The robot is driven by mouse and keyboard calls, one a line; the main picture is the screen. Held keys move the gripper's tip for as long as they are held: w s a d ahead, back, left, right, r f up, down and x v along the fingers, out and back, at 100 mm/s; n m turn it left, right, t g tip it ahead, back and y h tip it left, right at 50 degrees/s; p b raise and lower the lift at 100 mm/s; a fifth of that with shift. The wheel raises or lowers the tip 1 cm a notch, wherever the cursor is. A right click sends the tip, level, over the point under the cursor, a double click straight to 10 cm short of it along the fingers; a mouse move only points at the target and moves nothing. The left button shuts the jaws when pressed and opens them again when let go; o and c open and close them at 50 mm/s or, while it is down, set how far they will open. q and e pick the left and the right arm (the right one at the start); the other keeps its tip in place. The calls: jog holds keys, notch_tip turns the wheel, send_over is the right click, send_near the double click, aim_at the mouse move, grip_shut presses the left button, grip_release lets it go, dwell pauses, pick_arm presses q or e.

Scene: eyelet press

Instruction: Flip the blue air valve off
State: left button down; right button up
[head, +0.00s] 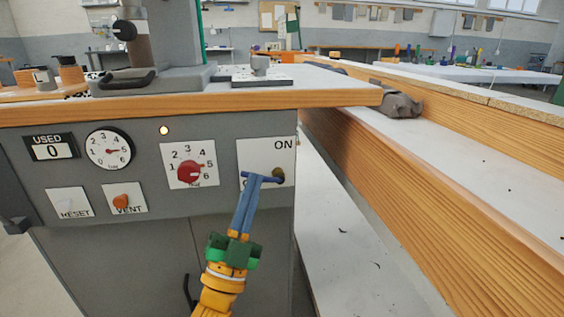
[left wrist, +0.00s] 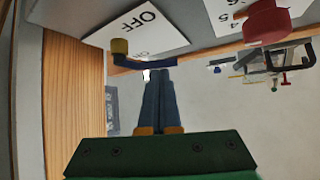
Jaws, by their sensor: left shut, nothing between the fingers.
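The blue air valve lever (head: 264,178) sits on a white plate (head: 257,153) at the right end of the grey press front. It lies nearly level, reaching left from a brass pivot (head: 278,174). ON is printed above it; the lower label is mostly hidden behind my fingers in the head view. The left wrist view shows the lever (left wrist: 150,64), its pivot (left wrist: 119,47) and the word OFF on the plate (left wrist: 112,35). My left gripper (head: 252,183) is shut and empty, its tips (left wrist: 158,75) at the lever's free part. I cannot tell whether they touch.
The wooden bench edge (head: 200,105) overhangs the panel. A long wooden board (head: 440,195) runs along the right.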

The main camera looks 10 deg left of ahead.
pick_arm(q)
jog(key=shift+f, duration=0.25)
pick_arm(e)
jog(key=shift+s, duration=0.15)
pick_arm(q)
jog(key=v, duration=0.7)
pick_arm(e)
jog(key=shift+s+d+f+g, duration=0.15)
jog(key=shift+s+f+g, duration=0.2)
jog(key=shift+s+g, duration=0.2)
